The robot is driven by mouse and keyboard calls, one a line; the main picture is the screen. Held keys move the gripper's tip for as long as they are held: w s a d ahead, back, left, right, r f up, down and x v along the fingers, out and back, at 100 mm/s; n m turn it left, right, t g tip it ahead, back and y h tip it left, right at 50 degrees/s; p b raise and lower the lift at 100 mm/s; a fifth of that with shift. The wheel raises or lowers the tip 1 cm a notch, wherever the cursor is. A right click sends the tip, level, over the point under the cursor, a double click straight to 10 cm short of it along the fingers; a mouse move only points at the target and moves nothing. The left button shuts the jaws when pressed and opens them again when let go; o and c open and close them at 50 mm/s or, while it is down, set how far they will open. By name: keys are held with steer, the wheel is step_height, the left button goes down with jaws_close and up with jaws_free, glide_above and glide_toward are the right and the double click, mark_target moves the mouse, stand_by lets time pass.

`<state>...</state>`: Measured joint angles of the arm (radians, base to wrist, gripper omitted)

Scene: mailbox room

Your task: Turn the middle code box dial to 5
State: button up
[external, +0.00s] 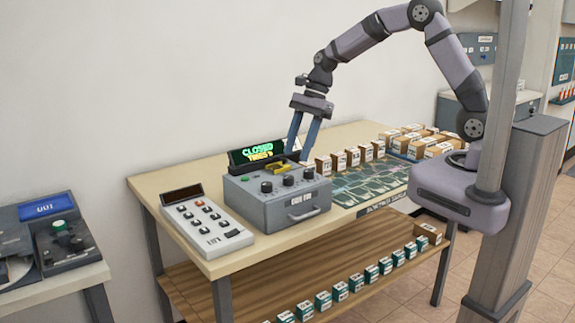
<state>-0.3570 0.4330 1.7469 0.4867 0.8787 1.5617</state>
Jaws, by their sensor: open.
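The grey code box (276,205) sits on the table with a front handle. Three dark dials line its top; the middle dial (288,180) is between the left dial (267,187) and the right dial (308,173). The number each dial points to is too small to read. My gripper (299,156) is open and empty, pointing down above the back of the box, with its fingers apart. The fingertips appear above and behind the middle dial; their exact height is unclear. A display (256,152) behind the box shows "CLOSED" and a smaller, unclear line.
A yellow part (276,168) and a green button (267,172) are on the box top behind the dials. A white keypad unit (207,223) stands left of the box. Several small labelled boxes (353,157) and a green mat (368,185) are to the right.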

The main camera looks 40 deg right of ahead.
mark_target(289, 177)
steer(key=shift+m, duration=0.4)
steer(key=shift+f, duration=0.15)
steer(key=shift+p+x, duration=1)
steer(key=shift+x, duration=2.5)
steer(key=c, duration=1)
steer(key=shift+c, duration=0.2)
